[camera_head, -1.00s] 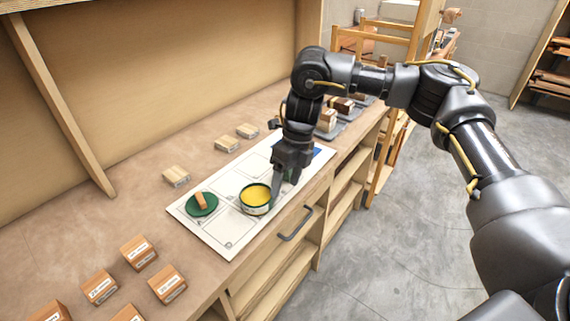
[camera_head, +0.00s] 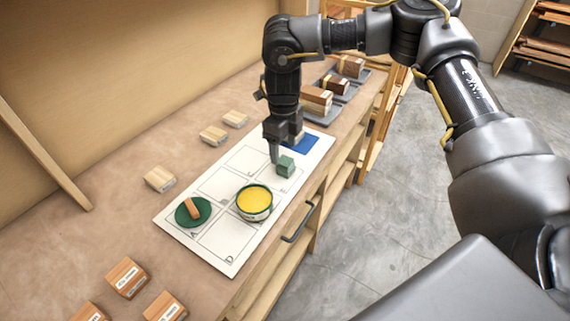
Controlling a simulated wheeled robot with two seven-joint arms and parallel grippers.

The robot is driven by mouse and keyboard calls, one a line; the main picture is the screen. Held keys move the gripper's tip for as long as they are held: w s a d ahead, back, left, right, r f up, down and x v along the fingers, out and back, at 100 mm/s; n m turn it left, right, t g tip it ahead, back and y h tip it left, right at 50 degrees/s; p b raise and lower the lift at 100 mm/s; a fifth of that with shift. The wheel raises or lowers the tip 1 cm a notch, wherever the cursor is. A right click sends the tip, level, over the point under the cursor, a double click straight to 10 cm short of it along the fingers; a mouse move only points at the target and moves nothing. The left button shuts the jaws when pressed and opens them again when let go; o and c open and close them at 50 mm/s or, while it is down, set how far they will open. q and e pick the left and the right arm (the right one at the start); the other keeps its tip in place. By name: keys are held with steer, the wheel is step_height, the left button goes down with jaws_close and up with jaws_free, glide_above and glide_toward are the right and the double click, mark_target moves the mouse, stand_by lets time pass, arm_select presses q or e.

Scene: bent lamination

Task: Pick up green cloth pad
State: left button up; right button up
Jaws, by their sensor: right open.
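A small green block-like pad (camera_head: 286,166) sits on the white marked sheet (camera_head: 232,262), behind and to the right of the yellow-filled tin. My right gripper (camera_head: 286,149) is open and points down just behind the green pad. One fingertip shows close to the pad's upper left side; I cannot tell whether they touch. Nothing shows between the fingers. A round green disc (camera_head: 183,217) with a wooden piece on it lies at the sheet's left. My left gripper is not in view.
The open tin of yellow paste (camera_head: 255,202) stands in front of the green pad. A blue sheet (camera_head: 302,144) lies behind it. Wooden blocks (camera_head: 160,179) lie left of the sheet, others in front (camera_head: 126,278). Grey trays (camera_head: 322,110) with wood blocks stand behind.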

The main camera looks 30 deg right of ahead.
mark_target(284, 159)
steer(key=shift+s+a, duration=0.1)
steer(key=shift+s, duration=0.05)
step_height(284, 159, down, 5)
steer(key=shift+r+p, duration=0.2)
steer(key=shift+p, duration=0.65)
steer(key=shift+f, duration=0.25)
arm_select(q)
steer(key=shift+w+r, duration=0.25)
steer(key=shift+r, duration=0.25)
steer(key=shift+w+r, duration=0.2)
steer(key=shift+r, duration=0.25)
arm_select(e)
steer(key=shift+s, duration=0.1)
steer(key=shift+c, duration=0.3)
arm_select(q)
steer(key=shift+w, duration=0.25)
arm_select(e)
steer(key=c, duration=1)
